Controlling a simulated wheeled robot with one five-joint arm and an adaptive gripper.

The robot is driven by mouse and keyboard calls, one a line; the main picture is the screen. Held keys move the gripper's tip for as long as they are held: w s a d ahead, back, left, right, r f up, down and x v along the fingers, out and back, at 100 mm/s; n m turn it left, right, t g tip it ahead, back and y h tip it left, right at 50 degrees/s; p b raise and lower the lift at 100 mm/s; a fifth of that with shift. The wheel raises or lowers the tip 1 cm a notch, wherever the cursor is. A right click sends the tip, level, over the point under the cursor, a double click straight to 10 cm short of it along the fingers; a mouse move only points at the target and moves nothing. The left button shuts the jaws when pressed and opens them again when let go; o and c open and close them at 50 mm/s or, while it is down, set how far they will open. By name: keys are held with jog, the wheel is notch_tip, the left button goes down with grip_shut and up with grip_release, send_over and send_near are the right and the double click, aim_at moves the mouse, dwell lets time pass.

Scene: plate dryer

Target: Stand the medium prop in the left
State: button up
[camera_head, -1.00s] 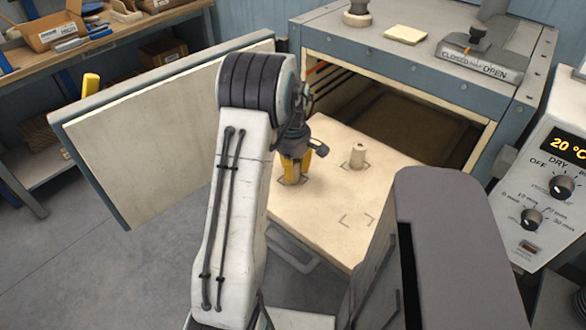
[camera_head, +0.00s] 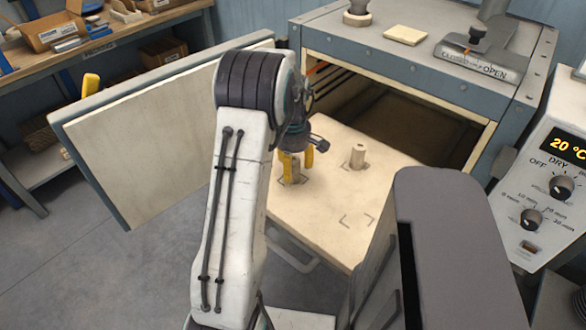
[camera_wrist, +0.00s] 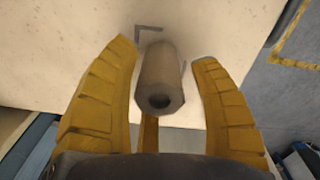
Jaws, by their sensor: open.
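A tan cylindrical prop (camera_head: 292,173) stands upright in the left marked spot of the pale board in front of the dryer opening. My gripper (camera_head: 297,163) is above it, pointing down, its yellow fingers open. In the wrist view the prop (camera_wrist: 160,75) is between the two spread fingers, with visible gaps on both sides; its top shows a dark hole. A corner mark shows beyond it. The prop's foot is partly hard to see in the head view.
The pale board (camera_head: 320,215) has an empty corner-marked spot (camera_head: 357,220) near its front. The dryer opening (camera_head: 410,125) is behind it. The dryer door (camera_head: 150,140) is swung open at left. A control box (camera_head: 545,180) stands at right.

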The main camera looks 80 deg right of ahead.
jog(key=r, duration=1)
jog(key=shift+a+r+p, duration=0.2)
jog(key=shift+r+p, duration=0.05)
jog(key=shift+p, duration=0.15)
jog(key=shift+w+r, duration=0.15)
jog(key=shift+w, duration=0.2)
jog(key=w+a+r+n+t, duration=0.1)
jog(key=w+a+r, duration=0.2)
jog(key=w+a, duration=0.75)
jog(key=w+a+r, duration=0.3)
jog(key=w+a, duration=0.6)
jog(key=w, duration=0.3)
jog(key=w+a+t, duration=0.1)
jog(key=w+a, duration=0.2)
jog(key=a, duration=0.9)
jog(key=s+a+f, duration=0.1)
jog(key=s+a, duration=0.1)
jog(key=a, duration=0.5)
jog(key=s+a+f+t, duration=0.1)
jog(key=s+a, duration=0.2)
jog(key=a, duration=0.3)
jog(key=shift+s+a+f+n, duration=0.35)
jog(key=shift+n, duration=0.05)
